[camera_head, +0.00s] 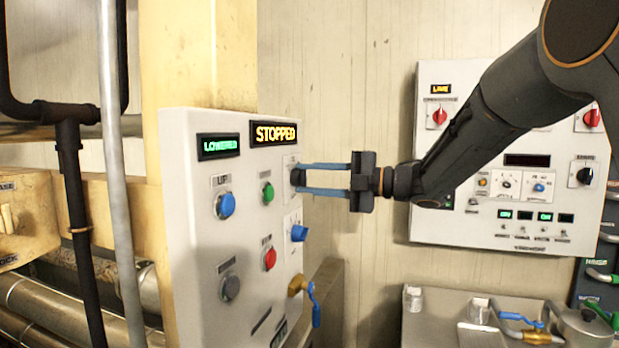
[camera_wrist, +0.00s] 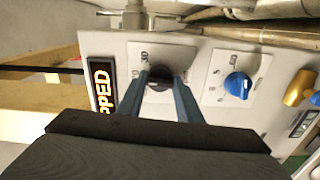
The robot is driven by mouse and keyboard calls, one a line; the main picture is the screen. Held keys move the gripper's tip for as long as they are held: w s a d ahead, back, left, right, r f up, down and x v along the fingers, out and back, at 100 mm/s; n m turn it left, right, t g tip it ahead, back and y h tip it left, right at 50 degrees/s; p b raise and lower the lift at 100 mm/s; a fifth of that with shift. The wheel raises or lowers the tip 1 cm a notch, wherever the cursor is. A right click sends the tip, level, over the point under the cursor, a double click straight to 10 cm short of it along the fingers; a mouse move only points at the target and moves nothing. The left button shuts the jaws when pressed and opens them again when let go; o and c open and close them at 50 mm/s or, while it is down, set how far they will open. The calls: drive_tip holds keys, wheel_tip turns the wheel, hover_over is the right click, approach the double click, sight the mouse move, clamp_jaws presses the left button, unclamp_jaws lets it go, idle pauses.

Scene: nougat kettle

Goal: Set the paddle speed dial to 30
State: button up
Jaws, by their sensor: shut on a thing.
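In the wrist view the dial sits between the fingertips on a pale scale plate (camera_wrist: 178,58). Most of the scale is hidden by the fingers, and I cannot read the dial's setting. A blue knob (camera_head: 299,233) is below the dial; it also shows in the wrist view (camera_wrist: 238,84).
A green button (camera_head: 268,193), a red button (camera_head: 270,258) and a yellow valve with a blue handle (camera_head: 314,305) are close by on the panel. A second control panel (camera_head: 470,150) hangs on the back wall. A metal bench (camera_head: 440,325) stands lower right.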

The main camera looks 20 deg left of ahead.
drive_tip(key=m+p, duration=0.4)
drive_tip(key=m, duration=0.4)
drive_tip(key=shift+m, duration=0.4)
idle(0.4)
drive_tip(key=o, duration=1)
drive_tip(key=shift+o, duration=0.2)
drive_tip(key=shift+d, duration=0.1)
drive_tip(key=d+b, duration=0.2)
drive_tip(key=d, duration=0.5)
drive_tip(key=shift+s+d+b, duration=0.3)
drive_tip(key=shift+m, duration=0.3)
